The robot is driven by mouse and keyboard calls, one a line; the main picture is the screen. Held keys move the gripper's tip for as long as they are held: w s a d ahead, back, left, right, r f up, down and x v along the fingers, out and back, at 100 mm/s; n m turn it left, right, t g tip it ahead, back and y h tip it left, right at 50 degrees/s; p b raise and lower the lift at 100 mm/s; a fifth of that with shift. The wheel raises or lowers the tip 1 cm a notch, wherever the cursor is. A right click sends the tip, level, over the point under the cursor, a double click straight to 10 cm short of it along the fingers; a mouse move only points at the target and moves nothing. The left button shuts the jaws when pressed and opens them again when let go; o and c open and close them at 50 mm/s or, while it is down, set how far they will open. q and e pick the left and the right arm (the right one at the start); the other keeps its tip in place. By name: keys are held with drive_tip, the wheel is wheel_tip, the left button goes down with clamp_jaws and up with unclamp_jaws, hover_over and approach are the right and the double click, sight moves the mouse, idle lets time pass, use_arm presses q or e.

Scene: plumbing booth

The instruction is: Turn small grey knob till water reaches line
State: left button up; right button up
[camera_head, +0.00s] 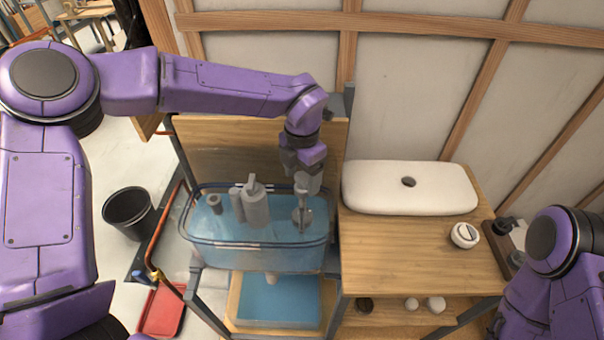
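A clear tank (215,248) with rounded corners stands left of the wooden counter and holds bluish water. A grey cylindrical fitting (256,207) stands upright inside it, with a smaller grey piece (214,203) to its left. My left gripper (304,200) points down over the right part of the tank. A small grey part (302,216) shows right below its fingers; I cannot tell whether this is the knob or whether the fingers touch it. The finger gap is too small to read. My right gripper is not seen.
A white cistern lid (410,188) and a small round white object (465,235) lie on the wooden counter (400,255). A blue basin (280,298) sits below the tank. A black bucket (128,209) and a red tray (162,310) are on the floor at left.

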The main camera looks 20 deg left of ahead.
sight(302, 178)
use_arm(q)
wheel_tip(302, 178, up, 10)
drive_tip(key=b, duration=0.1)
drive_tip(key=shift+r, duration=0.25)
idle(0.4)
